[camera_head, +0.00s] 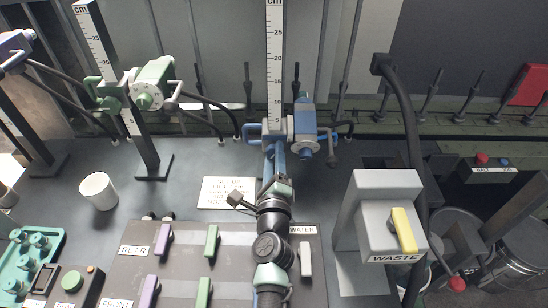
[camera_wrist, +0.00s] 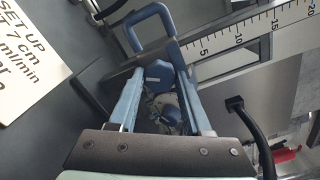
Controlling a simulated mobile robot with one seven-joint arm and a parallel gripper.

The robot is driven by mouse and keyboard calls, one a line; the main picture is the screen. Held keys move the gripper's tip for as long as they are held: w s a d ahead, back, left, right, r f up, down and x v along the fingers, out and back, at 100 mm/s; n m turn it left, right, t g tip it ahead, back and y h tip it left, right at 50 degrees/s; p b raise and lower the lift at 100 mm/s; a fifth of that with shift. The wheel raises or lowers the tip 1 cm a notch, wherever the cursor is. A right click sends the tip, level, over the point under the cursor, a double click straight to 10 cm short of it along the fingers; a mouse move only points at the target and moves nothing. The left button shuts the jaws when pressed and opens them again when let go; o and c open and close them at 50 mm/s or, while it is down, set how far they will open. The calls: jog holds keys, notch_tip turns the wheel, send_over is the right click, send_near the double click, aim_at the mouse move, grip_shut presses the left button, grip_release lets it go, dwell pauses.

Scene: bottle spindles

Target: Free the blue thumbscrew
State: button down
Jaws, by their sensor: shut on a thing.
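The blue clamp unit (camera_head: 303,122) sits low on the middle ruler post (camera_head: 274,65), with a blue loop handle (camera_head: 250,131) on its left side. The loop handle also shows at the top of the wrist view (camera_wrist: 140,22). My gripper (camera_head: 274,146) reaches up to the front of the clamp from below. In the wrist view its two light blue fingers (camera_wrist: 160,68) close on a dark blue knob, the blue thumbscrew (camera_wrist: 159,76). In the head view my fingers hide the thumbscrew.
A green clamp unit (camera_head: 152,86) is on the left ruler post. Dark hoses hang beside the blue clamp. The WASTE box (camera_head: 392,215) with a yellow lever stands at right, and a white cup (camera_head: 98,190) at left. A valve panel (camera_head: 185,240) lies below my arm.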

jog(key=n, duration=0.5)
jog(key=shift+n, duration=0.4)
dwell(0.4)
jog(key=shift+c, duration=1.7)
grip_release()
jog(key=s+p, duration=0.4)
jog(key=s, duration=0.8)
jog(key=shift+s, duration=0.5)
